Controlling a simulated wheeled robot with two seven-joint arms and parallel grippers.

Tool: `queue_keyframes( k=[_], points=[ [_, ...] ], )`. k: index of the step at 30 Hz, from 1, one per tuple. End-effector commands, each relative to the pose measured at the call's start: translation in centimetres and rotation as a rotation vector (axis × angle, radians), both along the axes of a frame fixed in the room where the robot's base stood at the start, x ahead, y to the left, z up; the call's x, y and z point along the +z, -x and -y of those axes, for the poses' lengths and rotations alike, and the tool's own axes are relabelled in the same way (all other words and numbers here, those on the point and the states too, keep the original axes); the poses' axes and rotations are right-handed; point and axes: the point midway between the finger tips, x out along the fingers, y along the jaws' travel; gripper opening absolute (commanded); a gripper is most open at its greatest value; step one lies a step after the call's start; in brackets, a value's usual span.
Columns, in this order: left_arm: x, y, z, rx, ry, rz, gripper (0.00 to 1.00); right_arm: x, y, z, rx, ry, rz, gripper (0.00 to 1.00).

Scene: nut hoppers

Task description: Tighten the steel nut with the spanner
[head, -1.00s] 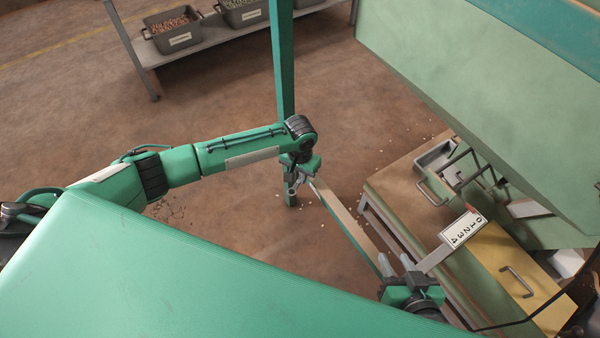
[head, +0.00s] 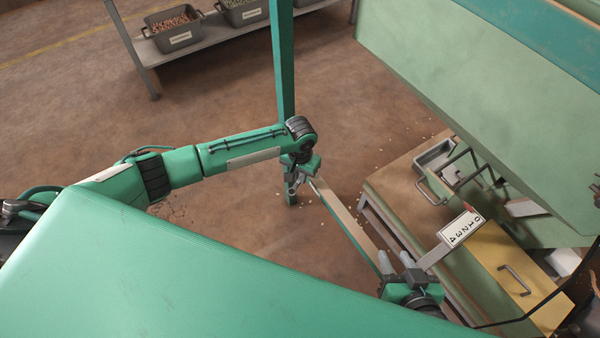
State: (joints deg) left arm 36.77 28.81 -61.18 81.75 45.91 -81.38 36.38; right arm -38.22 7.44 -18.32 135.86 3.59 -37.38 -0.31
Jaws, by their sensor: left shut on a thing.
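My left gripper (head: 298,182) is beside the green upright post, low down on it. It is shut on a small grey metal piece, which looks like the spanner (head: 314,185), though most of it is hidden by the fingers. I cannot make out the steel nut at this size. My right gripper (head: 394,264) is at the lower right, by the near end of the slanting beam. Its two grey fingers stand apart with nothing clearly between them.
A green post (head: 283,70) rises beside my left gripper, and a slanting beam (head: 350,223) runs between the grippers. A big green hopper (head: 480,110) overhangs a workbench (head: 400,185) at right. A number plate (head: 461,229) stands near my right gripper. A shelf (head: 215,38) holds bins.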

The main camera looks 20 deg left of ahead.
Motion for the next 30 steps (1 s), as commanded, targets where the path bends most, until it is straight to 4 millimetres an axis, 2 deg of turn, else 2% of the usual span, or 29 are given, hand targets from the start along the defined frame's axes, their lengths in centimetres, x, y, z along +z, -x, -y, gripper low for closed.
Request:
queue_keyframes(
  k=[30],
  points=[
    [-0.56, 0.02, 0.07, -0.001, 0.001, 0.001, 0.00, 0.35, 0.01, 0.00, 0.000, 0.000, 0.000, 0.36]
  ],
)
